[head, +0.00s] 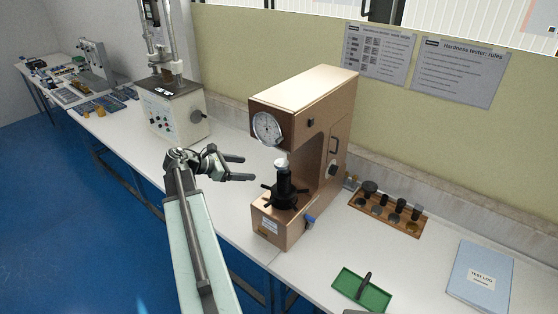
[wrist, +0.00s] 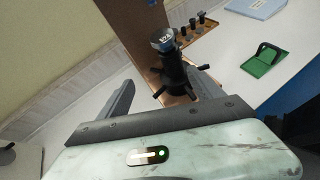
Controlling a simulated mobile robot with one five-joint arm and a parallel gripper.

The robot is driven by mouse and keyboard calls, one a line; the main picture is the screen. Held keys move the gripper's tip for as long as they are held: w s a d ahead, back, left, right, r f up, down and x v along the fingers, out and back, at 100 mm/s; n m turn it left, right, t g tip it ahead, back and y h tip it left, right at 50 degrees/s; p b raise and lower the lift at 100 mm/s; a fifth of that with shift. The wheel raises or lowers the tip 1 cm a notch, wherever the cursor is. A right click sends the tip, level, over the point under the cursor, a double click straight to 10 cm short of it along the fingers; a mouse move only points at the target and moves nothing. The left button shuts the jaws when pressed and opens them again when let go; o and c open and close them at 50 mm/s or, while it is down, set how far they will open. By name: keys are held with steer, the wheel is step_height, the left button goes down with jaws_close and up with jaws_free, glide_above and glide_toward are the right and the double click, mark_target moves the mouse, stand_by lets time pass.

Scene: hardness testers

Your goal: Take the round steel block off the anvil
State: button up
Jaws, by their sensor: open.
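The round steel block (head: 281,162) sits on top of the dark anvil (head: 284,182) of the brown hardness tester (head: 306,104), below its dial. In the wrist view, the block (wrist: 162,39) shows as a bright short disc on the black anvil post (wrist: 174,72), beyond my fingers. My gripper (head: 252,168) is open and empty. Its fingers point right toward the anvil, left of the block and apart from it in the head view.
Black spokes ring the post below the block. The tester's housing stands behind it. A wooden rack (head: 386,213) with several dark pieces, a green tray (head: 362,290) and a blue logbook (head: 481,277) lie to the right. Another tester (head: 174,108) stands at left.

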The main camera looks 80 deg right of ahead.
steer(key=g, duration=0.1)
glide_toward(281, 162)
steer(key=shift+n, duration=0.4)
steer(key=b+x, duration=0.3)
steer(key=x, duration=0.4)
steer(key=shift+s+f, duration=0.1)
steer(key=shift+f, duration=0.2)
steer(key=shift+s+d, duration=0.15)
steer(key=shift+s, duration=0.05)
steer(key=shift+r, duration=0.1)
jaws_close()
